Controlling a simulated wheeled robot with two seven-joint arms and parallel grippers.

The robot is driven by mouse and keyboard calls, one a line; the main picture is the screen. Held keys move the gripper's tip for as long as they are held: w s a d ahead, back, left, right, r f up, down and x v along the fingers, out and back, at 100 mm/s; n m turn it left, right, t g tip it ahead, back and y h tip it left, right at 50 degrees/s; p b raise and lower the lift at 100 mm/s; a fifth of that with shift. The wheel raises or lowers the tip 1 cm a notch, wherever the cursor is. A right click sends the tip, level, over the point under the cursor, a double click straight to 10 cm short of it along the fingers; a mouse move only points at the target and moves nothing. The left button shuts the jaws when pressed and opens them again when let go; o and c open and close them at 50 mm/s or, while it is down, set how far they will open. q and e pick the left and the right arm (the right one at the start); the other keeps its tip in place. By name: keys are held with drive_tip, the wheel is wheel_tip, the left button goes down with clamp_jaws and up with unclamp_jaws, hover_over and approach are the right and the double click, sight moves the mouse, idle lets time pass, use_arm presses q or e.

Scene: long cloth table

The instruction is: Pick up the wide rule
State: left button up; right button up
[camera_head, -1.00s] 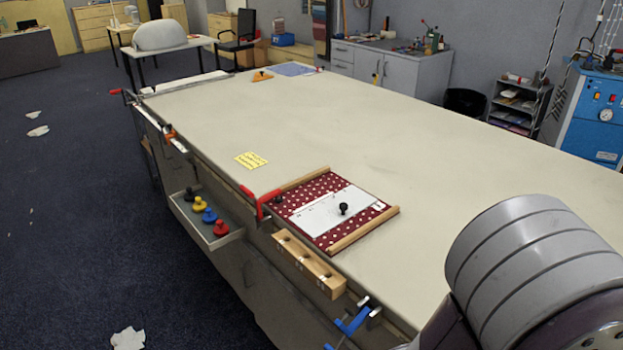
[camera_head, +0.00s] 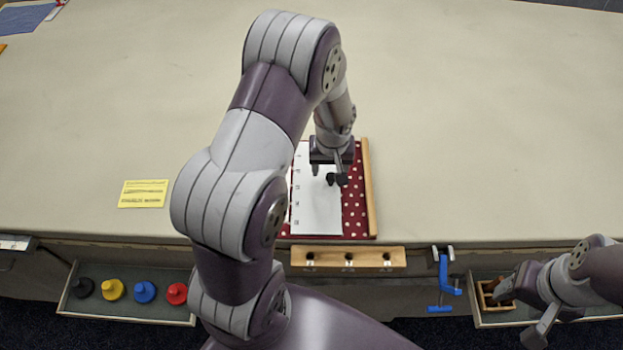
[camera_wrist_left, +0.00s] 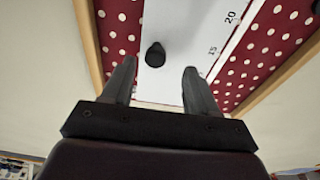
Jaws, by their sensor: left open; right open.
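The wide rule (camera_head: 318,208) is a flat white plate with a black knob (camera_wrist_left: 155,55), lying on a red polka-dot cloth (camera_head: 355,205) on the table. My left gripper (camera_head: 329,174) is open above the rule, pointing down at the knob. In the left wrist view the knob shows between the two fingers, just beyond their tips; contact cannot be told. My arm hides part of the cloth's left side. My right gripper (camera_head: 521,312) is open and empty at the lower right, off the table's front edge.
Wooden bars, one at the right (camera_head: 370,190), edge the cloth. A yellow note (camera_head: 144,194) lies left. At the front edge are a wooden holed block (camera_head: 348,257), a blue clamp (camera_head: 444,280) and a tray of coloured knobs (camera_head: 130,308).

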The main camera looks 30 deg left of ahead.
sight(331, 176)
use_arm(q)
drive_tip(key=f, duration=0.2)
drive_tip(key=w+f+p, duration=0.1)
drive_tip(key=f, duration=0.1)
drive_tip(key=shift+d+f, duration=0.1)
drive_tip(key=shift+d, duration=0.3)
drive_tip(key=shift+a+f, duration=0.15)
drive_tip(key=shift+f, duration=0.2)
drive_tip(key=shift+s+a+f, duration=0.1)
drive_tip(key=shift+a+f, duration=0.05)
drive_tip(key=shift+a, duration=0.15)
drive_tip(key=shift+d, duration=0.25)
clamp_jaws()
drive_tip(key=shift+a, duration=0.1)
use_arm(e)
drive_tip(key=shift+w+d+r, duration=0.2)
drive_tip(key=shift+d+r, duration=0.3)
drive_tip(key=shift+d, duration=0.1)
